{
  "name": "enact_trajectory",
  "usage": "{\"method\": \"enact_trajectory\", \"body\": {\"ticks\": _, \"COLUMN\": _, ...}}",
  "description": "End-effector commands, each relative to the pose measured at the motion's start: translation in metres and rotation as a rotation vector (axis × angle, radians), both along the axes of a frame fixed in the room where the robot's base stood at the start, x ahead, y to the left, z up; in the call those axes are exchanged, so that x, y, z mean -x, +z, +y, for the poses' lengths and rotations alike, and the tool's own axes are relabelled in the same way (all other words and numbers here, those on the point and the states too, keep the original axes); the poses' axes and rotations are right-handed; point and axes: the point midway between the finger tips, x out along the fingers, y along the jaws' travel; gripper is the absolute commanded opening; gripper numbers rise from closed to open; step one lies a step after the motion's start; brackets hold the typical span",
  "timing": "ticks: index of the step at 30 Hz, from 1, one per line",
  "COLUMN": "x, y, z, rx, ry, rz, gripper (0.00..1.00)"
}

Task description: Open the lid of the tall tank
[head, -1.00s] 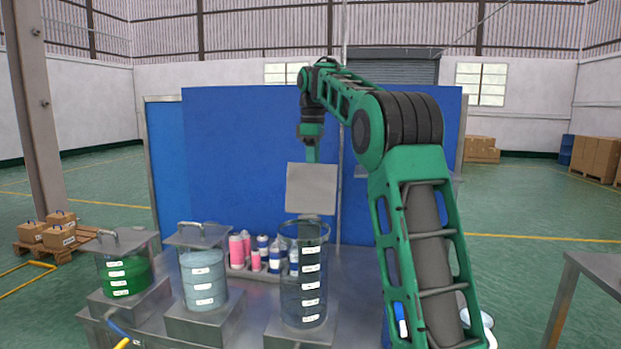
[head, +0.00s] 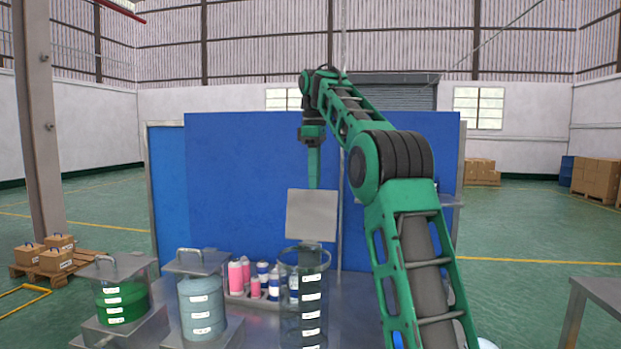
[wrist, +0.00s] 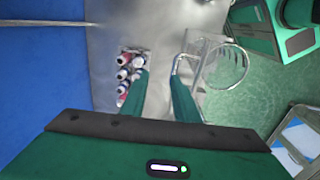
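The tall tank (head: 289,315) is a clear cylinder with a column of white labels, standing on the metal bench. Its square grey lid (head: 312,216) stands upright above the rim, swung open. My gripper (head: 314,168) points down behind the lid, which hides its fingertips in the head view. In the wrist view the two green fingers of my gripper (wrist: 161,75) are apart with nothing clearly between them. The lid's curved handle (wrist: 178,62) is close beside the right fingertip; I cannot tell whether they touch. The tank's round rim (wrist: 225,66) lies to the right.
Two shorter lidded tanks, one green (head: 122,303) and one pale blue (head: 202,305), stand on the left. A tray of pink and blue cans (head: 240,276) is behind the tall tank. A blue panel (head: 240,180) rises behind the bench. Another table (head: 600,290) is at the right.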

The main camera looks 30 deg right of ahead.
Motion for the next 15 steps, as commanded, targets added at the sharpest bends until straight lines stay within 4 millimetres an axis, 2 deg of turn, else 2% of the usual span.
{"method": "enact_trajectory", "body": {"ticks": 7, "x": 0.0, "y": 0.013, "z": 0.003, "rx": -0.002, "ry": 0.003, "rz": 0.005, "gripper": 0.28}}
{"method": "enact_trajectory", "body": {"ticks": 15, "x": 0.001, "y": 0.014, "z": 0.003, "rx": -0.003, "ry": 0.005, "rz": 0.008, "gripper": 0.28}}
